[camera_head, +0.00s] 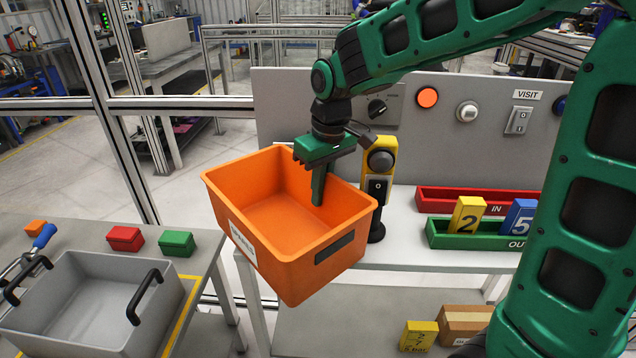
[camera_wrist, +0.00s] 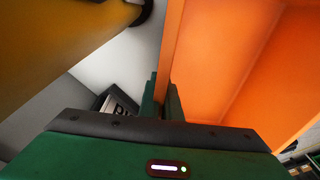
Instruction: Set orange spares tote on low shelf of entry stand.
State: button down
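The orange tote (camera_head: 240,205) is in the air in front of the stand's grey top (camera_head: 430,255); it looks tilted and empty, with a white label and a dark handle slot. My gripper (camera_head: 320,185) is shut on its far rim, one finger inside; the other is hidden behind the wall. In the wrist view, my gripper (camera_wrist: 163,98) has the tote's orange wall (camera_wrist: 171,50) between its fingers. The stand's low shelf (camera_head: 345,330) shows below the tote, bare at its left part.
A yellow block (camera_head: 418,335) and cardboard box (camera_head: 464,322) are on the low shelf's right. A yellow switch post (camera_head: 381,165), red tray (camera_head: 480,200) and green tray (camera_head: 470,238) stand on the top. A grey tote (camera_head: 75,325) is on the left table.

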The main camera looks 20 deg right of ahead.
jog(key=shift+f, duration=0.2)
jog(key=c, duration=2)
grip_release()
